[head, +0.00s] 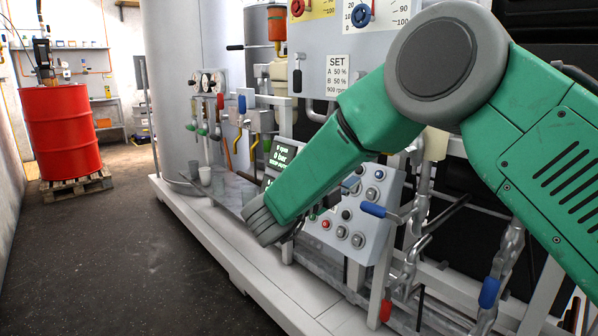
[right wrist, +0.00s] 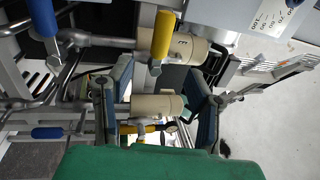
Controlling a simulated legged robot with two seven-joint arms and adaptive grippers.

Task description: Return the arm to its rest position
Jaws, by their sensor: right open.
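My right arm (head: 330,165) is green with grey joints. It reaches in from the right across the front of the machine in the head view, its grey wrist end beside the button panel. My right gripper (right wrist: 160,72) shows in the right wrist view with its two blue-grey fingers spread apart. Beige cylindrical valve bodies (right wrist: 155,105) and a yellow handle (right wrist: 161,38) appear in and above the gap; I cannot tell their distance, and no hold on them is visible. In the head view the fingers are hidden by the arm. My left gripper is in neither view.
The machine's button panel (head: 352,212), blue lever (head: 373,209) and pipework stand close around the arm. A white base frame (head: 225,245) runs along the floor. A red drum (head: 62,130) stands on a pallet (head: 76,185) at far left. The dark floor (head: 110,250) is clear.

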